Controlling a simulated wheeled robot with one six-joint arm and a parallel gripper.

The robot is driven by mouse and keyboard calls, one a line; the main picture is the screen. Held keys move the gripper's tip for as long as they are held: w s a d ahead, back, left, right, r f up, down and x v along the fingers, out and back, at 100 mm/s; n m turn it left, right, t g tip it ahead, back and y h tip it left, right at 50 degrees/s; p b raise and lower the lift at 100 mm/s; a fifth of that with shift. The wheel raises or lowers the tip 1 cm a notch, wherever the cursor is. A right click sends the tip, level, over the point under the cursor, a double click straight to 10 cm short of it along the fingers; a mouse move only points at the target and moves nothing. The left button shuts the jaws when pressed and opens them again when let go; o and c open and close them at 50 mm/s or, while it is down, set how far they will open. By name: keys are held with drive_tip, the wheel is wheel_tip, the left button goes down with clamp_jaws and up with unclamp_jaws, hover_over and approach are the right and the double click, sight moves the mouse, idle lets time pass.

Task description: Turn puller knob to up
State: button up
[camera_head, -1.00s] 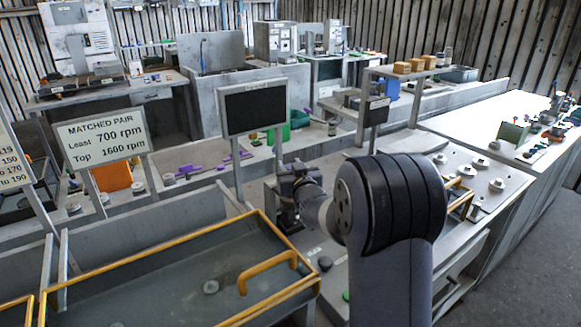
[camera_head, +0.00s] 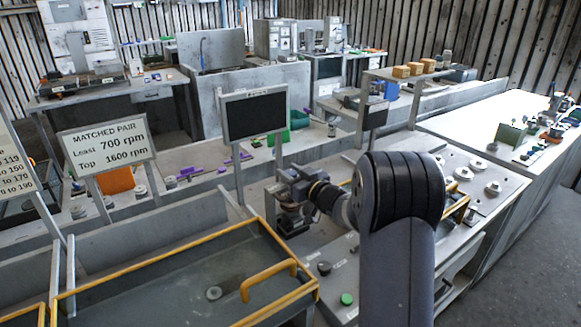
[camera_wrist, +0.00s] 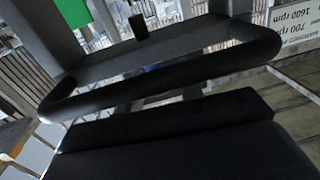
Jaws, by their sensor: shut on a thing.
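My gripper (camera_head: 288,208) is at the dark upright unit below the black screen, behind the yellow-rimmed tray. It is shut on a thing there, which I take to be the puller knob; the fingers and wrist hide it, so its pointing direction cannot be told. In the wrist view, the dark gripper parts fill most of the picture, and the view is tilted. A small dark block (camera_wrist: 138,25) shows beyond them; I cannot tell what it is.
The grey tray with a yellow rim and handle (camera_head: 268,278) lies at the front. A black screen (camera_head: 254,112) stands behind my gripper. A green button (camera_head: 346,299) and a dark button (camera_head: 324,268) are on the panel in front. Round grey knobs (camera_head: 463,173) sit at the right.

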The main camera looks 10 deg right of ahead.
drive_tip(key=n+g+y+p, duration=0.1)
drive_tip(key=y, duration=0.1)
drive_tip(key=n+g+y+p, duration=0.2)
drive_tip(key=shift+w+r+n+y, duration=0.1)
drive_tip(key=shift+r+n+y, duration=0.05)
drive_tip(key=shift+n+y, duration=0.15)
drive_tip(key=n+g+y, duration=0.1)
drive_tip(key=n+g, duration=0.1)
drive_tip(key=n+g+y+p, duration=0.1)
drive_tip(key=n+g+y, duration=0.1)
drive_tip(key=g, duration=0.1)
drive_tip(key=shift+g+y, duration=0.3)
drive_tip(key=shift+n+g, duration=0.3)
drive_tip(key=shift+n, duration=0.1)
drive_tip(key=o, duration=1)
